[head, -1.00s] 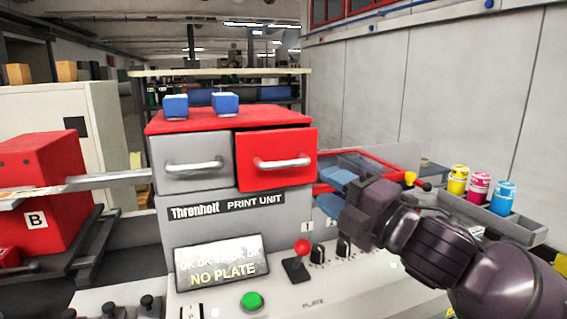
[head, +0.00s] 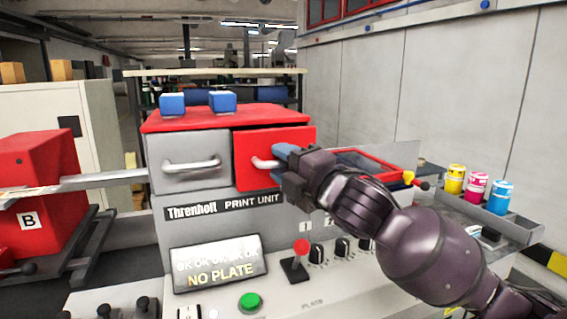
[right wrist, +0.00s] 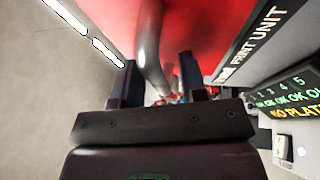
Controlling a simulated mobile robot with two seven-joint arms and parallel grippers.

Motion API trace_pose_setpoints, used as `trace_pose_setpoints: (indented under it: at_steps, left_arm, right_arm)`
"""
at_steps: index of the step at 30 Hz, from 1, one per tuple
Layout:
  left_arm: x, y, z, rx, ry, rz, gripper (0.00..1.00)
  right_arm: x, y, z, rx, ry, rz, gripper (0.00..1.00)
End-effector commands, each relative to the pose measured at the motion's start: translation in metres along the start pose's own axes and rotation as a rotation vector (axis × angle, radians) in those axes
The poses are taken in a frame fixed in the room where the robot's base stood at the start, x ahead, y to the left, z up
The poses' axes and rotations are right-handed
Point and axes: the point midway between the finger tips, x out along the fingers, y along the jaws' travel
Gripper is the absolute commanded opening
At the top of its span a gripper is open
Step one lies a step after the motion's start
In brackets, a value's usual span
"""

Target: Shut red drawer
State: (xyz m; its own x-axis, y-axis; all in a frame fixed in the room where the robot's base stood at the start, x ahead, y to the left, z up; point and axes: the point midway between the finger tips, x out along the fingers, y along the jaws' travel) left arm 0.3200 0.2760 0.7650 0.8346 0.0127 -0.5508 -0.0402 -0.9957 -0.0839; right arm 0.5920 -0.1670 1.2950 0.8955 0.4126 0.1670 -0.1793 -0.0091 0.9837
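The red drawer (head: 255,140) is the right one of two in the grey print unit, beside the grey drawer (head: 190,150). Its front seems to stand slightly forward of the grey one; how far is hard to tell. My right gripper (head: 284,153) is at the right part of the red drawer's silver handle (head: 262,163) and hides that part. In the right wrist view the gripper (right wrist: 160,75) is open, with the handle (right wrist: 150,45) running between its two fingers. I cannot tell whether the fingers touch it. My left gripper is not in view.
Two blue blocks (head: 222,101) sit on the unit's red top. Below are a "NO PLATE" screen (head: 220,270), a red-knobbed lever (head: 300,252), dials and a green button (head: 250,301). Ink pots (head: 477,186) stand in a tray at right. A red box (head: 40,180) is at left.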

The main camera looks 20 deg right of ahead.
Motion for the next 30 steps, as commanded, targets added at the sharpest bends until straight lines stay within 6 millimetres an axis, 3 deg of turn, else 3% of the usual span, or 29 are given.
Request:
trace_pose_setpoints:
  at_steps: [5,13,22,30]
  left_arm:
    - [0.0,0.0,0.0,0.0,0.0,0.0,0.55]
    - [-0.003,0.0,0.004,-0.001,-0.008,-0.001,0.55]
    - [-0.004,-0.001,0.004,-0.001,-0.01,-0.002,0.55]
    - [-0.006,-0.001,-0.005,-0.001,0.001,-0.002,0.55]
  right_arm:
    - [0.0,0.0,0.0,0.0,0.0,0.0,0.39]
    - [0.0,0.0,0.0,0.0,0.0,0.0,0.01]
    - [0.003,0.0,0.001,0.0,0.0,0.0,0.0]
    - [0.03,-0.004,0.012,0.0,0.001,0.0,0.0]
